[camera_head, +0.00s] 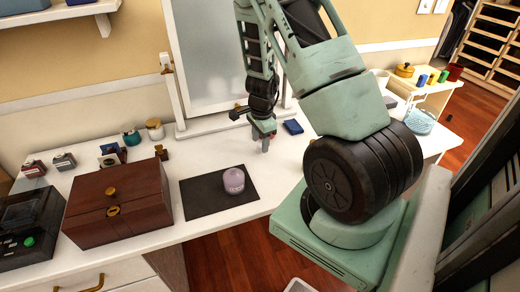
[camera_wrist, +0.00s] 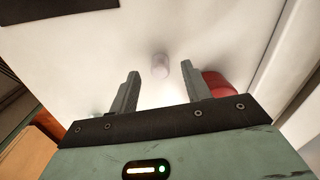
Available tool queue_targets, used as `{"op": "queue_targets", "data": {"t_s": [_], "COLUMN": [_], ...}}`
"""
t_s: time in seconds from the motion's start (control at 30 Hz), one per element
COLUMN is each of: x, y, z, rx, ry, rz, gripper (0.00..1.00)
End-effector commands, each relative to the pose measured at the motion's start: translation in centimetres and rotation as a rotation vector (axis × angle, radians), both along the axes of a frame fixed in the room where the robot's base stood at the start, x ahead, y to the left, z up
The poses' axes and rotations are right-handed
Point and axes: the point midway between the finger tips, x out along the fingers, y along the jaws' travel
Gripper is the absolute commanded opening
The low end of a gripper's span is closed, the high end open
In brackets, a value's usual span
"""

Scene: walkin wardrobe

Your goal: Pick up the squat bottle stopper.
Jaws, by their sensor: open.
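A small, pale, squat cylinder (camera_wrist: 160,66), which looks like the bottle stopper, stands on the white tabletop in the wrist view. It appears in the gap between the fingertips of my gripper (camera_wrist: 160,72), apart from both fingers. My gripper is open and empty, pointing down at the table. In the head view my gripper (camera_head: 265,143) is low over the table in front of the mirror. I cannot make out the stopper there; my gripper seems to hide it.
A lilac jar (camera_head: 233,181) stands on a black mat (camera_head: 205,200). A brown wooden box (camera_head: 118,205) is left of it. A blue item (camera_head: 292,127) lies right of my gripper. The framed mirror (camera_head: 210,60) stands behind. A red round thing (camera_wrist: 220,84) sits beside the right finger.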

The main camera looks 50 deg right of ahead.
Motion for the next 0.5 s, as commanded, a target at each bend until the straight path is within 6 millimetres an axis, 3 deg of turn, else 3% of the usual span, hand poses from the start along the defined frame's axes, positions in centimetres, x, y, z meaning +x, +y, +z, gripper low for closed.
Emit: {"op": "queue_targets", "data": {"t_s": [0.13, 0.4, 0.43, 0.5], "x": [0.1, 0.1, 0.1, 0.1], "y": [-0.1, -0.1, -0.1, -0.1], "z": [-1.8, -2.0, -2.0, -2.0], "rx": [0.000, -0.001, -0.002, -0.001], "ry": [0.000, -0.002, -0.001, -0.002], "rz": [-0.002, 0.000, 0.000, 0.000], "gripper": [0.48, 0.48, 0.45, 0.26]}}
